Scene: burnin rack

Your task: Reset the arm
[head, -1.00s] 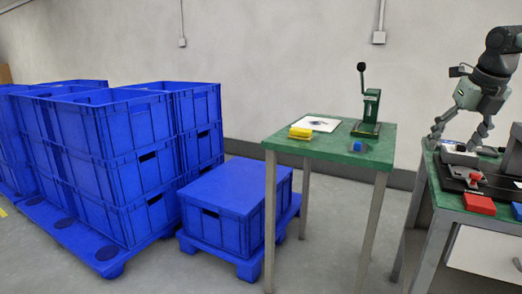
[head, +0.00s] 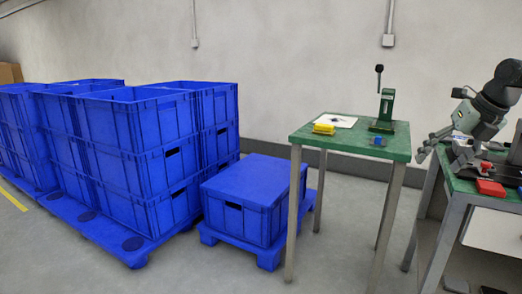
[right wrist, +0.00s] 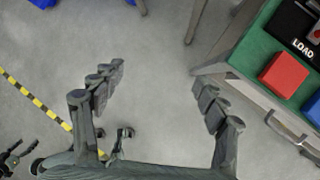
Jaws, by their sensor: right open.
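My right gripper (head: 440,158) is at the right of the head view, beside the left edge of the right green workbench (head: 462,186). Its fingers point down and to the left. In the right wrist view the gripper (right wrist: 160,80) is open, its two fingers wide apart, with only bare floor between them and nothing held. The bench corner lies just right of its right finger there. Dark finger-like parts at the lower left of the right wrist view may be my left gripper, but I cannot tell its state. No left arm shows in the head view.
The right bench carries a black fixture and a red block (head: 490,188). A smaller green table (head: 345,140) holds a lever press (head: 384,112), a yellow item (head: 324,129) and a blue item (head: 377,141). Stacked blue crates (head: 140,130) stand left. Floor between table and bench is open.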

